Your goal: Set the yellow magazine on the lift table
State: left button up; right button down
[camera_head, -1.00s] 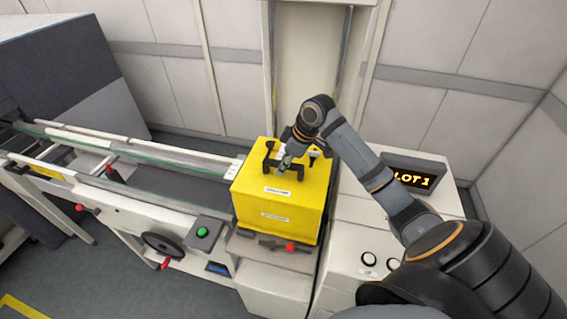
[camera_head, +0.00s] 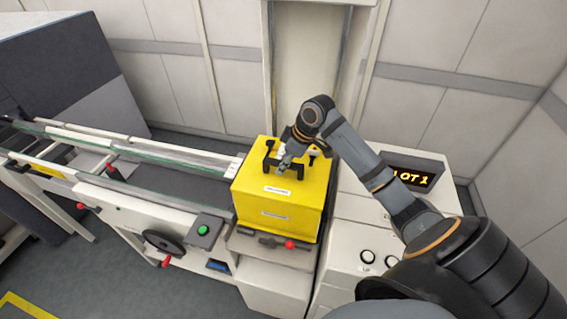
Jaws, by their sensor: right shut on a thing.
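The yellow magazine (camera_head: 277,205) is a box with a dark handle on top and two white labels on its front. It stands upright over the lift table (camera_head: 262,252), at the right end of the conveyor. I cannot tell whether its underside rests fully on the table, as its base edge is partly hidden. My right gripper (camera_head: 283,163) is at the top of the magazine, shut on its handle. My own wrist hides part of the handle. My left gripper is not in view.
The conveyor (camera_head: 170,186) with rails runs off to the left. A green button (camera_head: 203,230) and a black handwheel (camera_head: 163,243) are on its front. A white cabinet with a lit display (camera_head: 411,178) stands close on the right. A wall is behind.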

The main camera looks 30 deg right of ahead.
jog(key=shift+f, duration=0.4)
dwell(0.4)
jog(key=c, duration=1.3)
grip_release()
jog(key=shift+c, duration=0.2)
jog(key=shift+o, duration=1.4)
jog(key=shift+s+a, duration=0.1)
jog(key=shift+f, duration=0.2)
jog(key=v, duration=1.1)
jog(key=shift+r, duration=0.15)
jog(key=shift+s+r, duration=0.15)
jog(key=shift+r, duration=0.35)
